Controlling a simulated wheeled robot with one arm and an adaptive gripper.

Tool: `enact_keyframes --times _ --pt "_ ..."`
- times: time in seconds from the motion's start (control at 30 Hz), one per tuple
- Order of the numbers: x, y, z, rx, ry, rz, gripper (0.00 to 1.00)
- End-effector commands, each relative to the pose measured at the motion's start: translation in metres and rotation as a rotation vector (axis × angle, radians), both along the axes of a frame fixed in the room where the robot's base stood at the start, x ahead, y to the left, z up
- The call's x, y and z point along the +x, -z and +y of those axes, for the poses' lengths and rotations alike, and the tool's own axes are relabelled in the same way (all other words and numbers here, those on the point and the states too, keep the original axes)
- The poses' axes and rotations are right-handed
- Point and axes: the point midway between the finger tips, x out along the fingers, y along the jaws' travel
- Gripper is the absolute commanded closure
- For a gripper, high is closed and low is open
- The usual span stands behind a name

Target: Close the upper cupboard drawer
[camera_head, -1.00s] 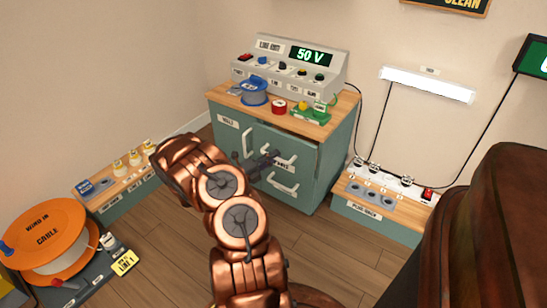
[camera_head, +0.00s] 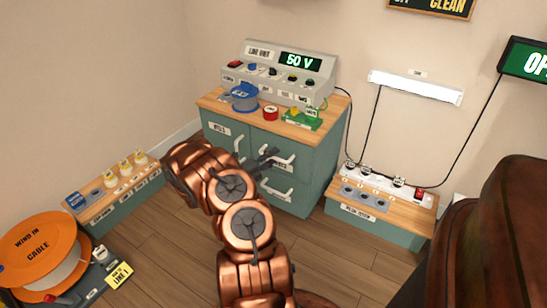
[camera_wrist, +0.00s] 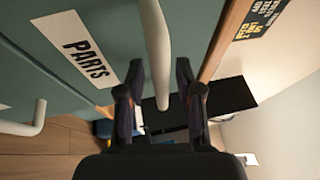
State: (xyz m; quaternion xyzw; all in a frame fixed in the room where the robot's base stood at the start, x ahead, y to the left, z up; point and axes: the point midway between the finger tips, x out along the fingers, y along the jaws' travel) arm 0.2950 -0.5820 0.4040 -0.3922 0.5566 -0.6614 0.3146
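The grey-green cupboard (camera_head: 318,178) has a wooden top and stands against the back wall. Its upper drawer (camera_head: 296,147) is at the right, above a lower drawer (camera_head: 290,202); its front looks flush or nearly flush with the cupboard. In the wrist view, the drawer front with the PARTS label (camera_wrist: 75,48) is close to my gripper (camera_wrist: 157,68). The pale upper handle (camera_wrist: 155,30) runs between my two spread fingers, with gaps on both sides. In the head view my dark gripper (camera_head: 266,158) is at this handle (camera_head: 284,160), partly covering it.
A line unit (camera_head: 280,75), blue spool (camera_head: 244,98) and red roll (camera_head: 270,113) stand on the cupboard. A low socket box (camera_head: 375,222) stands right, a low plug box (camera_head: 115,200) left, and an orange cable reel (camera_head: 40,240) front left. Floor between is clear.

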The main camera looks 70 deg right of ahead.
Motion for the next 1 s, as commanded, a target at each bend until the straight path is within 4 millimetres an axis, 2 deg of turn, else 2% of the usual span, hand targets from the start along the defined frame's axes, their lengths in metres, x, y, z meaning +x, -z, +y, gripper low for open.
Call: enact_keyframes --times 0.33,0.47,1.0 --pt "0.001 0.0 0.002 -0.001 -0.001 0.001 0.61" --pt "0.007 0.002 0.009 0.0 -0.003 0.002 0.61" --pt "0.049 0.017 0.083 0.001 -0.003 0.0 0.61"
